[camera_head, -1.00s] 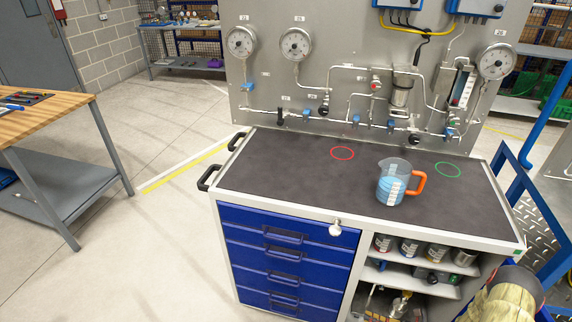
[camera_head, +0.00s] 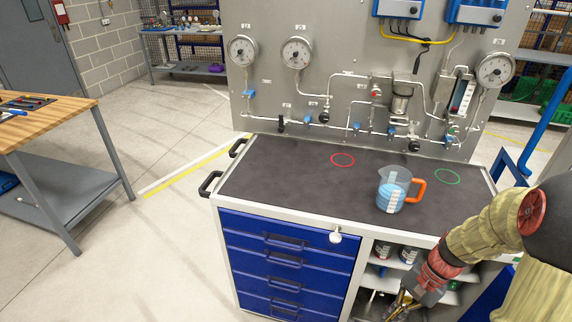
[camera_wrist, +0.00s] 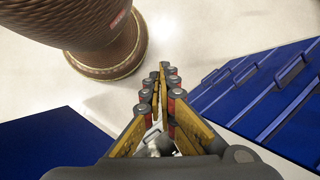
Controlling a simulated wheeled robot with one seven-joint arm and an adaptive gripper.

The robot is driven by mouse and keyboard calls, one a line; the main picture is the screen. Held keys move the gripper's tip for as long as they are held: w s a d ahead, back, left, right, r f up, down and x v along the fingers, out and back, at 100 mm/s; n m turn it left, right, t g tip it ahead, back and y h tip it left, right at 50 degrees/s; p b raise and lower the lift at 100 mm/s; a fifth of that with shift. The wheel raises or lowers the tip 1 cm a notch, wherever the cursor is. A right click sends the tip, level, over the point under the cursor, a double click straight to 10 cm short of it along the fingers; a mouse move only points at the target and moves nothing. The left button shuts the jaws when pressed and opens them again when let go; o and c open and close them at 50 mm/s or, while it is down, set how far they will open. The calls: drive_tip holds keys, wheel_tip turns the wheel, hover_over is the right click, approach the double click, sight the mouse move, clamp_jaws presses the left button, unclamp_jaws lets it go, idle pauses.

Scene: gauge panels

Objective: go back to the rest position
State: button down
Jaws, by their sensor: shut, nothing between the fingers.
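My gripper (camera_head: 401,303) is at the lower right of the head view, in front of the open shelves of the blue cabinet. It is shut and points down and to the left. In the wrist view its fingers (camera_wrist: 161,75) meet with nothing between them, over pale floor. My arm comes in from the right edge of the head view.
A jug of blue liquid (camera_head: 391,190) with an orange handle stands on the dark worktop (camera_head: 290,180), between a red ring (camera_head: 343,159) and a green ring (camera_head: 447,176). The gauge panel (camera_head: 340,55) rises behind. Blue drawers (camera_wrist: 262,92) are right of my fingers.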

drive_tip(key=s+a+r+n+t+h, duration=0.1)
drive_tip(key=s+a+r+n+t, duration=0.1)
drive_tip(key=r, duration=0.7)
drive_tip(key=s+a+r+n+t+h+p, duration=0.1)
drive_tip(key=s+a+r+n+t+h, duration=0.1)
drive_tip(key=r, duration=0.7)
drive_tip(key=s+a+r+n+t+h+p, duration=0.1)
drive_tip(key=s+a+r+n+t+h, duration=0.1)
drive_tip(key=r, duration=0.7)
drive_tip(key=s+a+n+t, duration=0.1)
drive_tip(key=a+n, duration=0.1)
drive_tip(key=n, duration=0.1)
drive_tip(key=shift+s+a+n+t, duration=0.3)
drive_tip(key=shift+s+a, duration=0.1)
